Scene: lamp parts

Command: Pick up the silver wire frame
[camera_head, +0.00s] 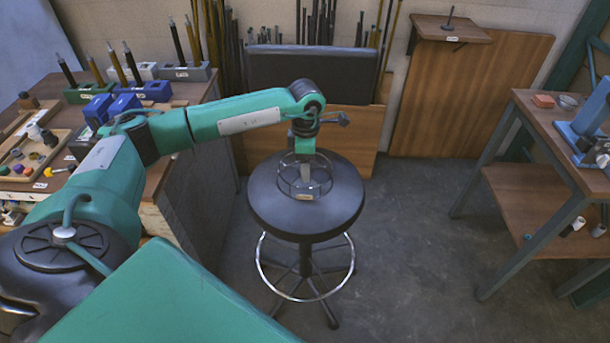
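The silver wire frame (281,182) is a thin round cage of wire at the seat of the black stool (270,212). A small pale tag shows at its lower front. My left arm reaches in from the left, and my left gripper (304,160) points down at the frame from above. The gripper overlaps the frame's upper and middle part in this view. Its fingers are small and partly hidden, so I cannot tell whether they are open or shut, or touch the wire. My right gripper is out of view.
A workbench (178,95) with blocks and upright rods stands at the left. A wooden table (565,125) with a blue device stands at the right. Boards and rods lean on the back wall. The floor (410,250) right of the stool is clear.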

